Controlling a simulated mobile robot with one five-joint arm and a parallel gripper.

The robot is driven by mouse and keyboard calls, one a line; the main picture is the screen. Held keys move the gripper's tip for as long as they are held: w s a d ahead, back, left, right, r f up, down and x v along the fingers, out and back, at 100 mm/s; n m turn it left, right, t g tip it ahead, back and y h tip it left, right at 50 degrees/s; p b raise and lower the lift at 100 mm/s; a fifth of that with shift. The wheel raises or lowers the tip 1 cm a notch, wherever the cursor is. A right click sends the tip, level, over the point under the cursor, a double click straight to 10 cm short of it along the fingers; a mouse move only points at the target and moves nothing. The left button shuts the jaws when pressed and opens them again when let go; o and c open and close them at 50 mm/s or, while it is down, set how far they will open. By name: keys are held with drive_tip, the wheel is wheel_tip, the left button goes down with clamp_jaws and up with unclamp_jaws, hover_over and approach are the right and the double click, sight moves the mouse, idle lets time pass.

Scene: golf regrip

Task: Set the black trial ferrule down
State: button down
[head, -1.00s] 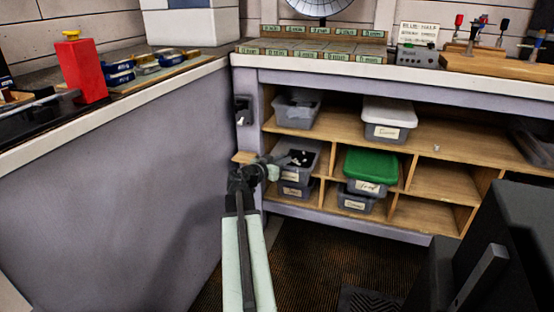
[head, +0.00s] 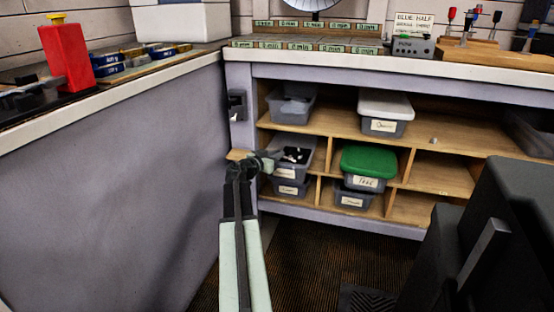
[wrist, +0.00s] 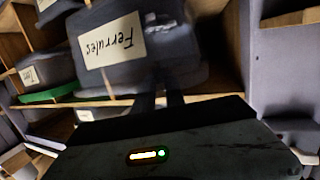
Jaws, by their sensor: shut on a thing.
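My gripper (head: 275,158) is shut at the left edge of an open grey bin in the head view. The black trial ferrule in it is too small and dark to make out. The bin (head: 285,173) stands in the lower left shelf cubby, on another grey bin, with black and white small parts inside. In the wrist view the bin's white label (wrist: 112,45) reads "Ferrules". There my two dark fingers (wrist: 160,100) stand close together in front of the bin, and their tips are hard to see.
A green-lidded bin (head: 368,162) stands right of the open bin. A white-lidded bin (head: 386,104) and a grey bin (head: 291,106) are on the shelf above. Lower right compartments look empty. A dark block-like object (head: 480,240) fills the lower right.

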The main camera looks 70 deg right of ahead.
drive_tip(key=shift+f+b, duration=0.65)
drive_tip(key=c, duration=1.4)
unclamp_jaws()
drive_tip(key=shift+r, duration=0.1)
drive_tip(key=shift+r, duration=0.1)
drive_tip(key=shift+w+a+r+p, duration=0.1)
drive_tip(key=shift+a+r+p, duration=0.4)
drive_tip(key=shift+r+p, duration=0.35)
drive_tip(key=p+v, duration=0.1)
drive_tip(key=v, duration=1)
drive_tip(key=shift+f, duration=0.2)
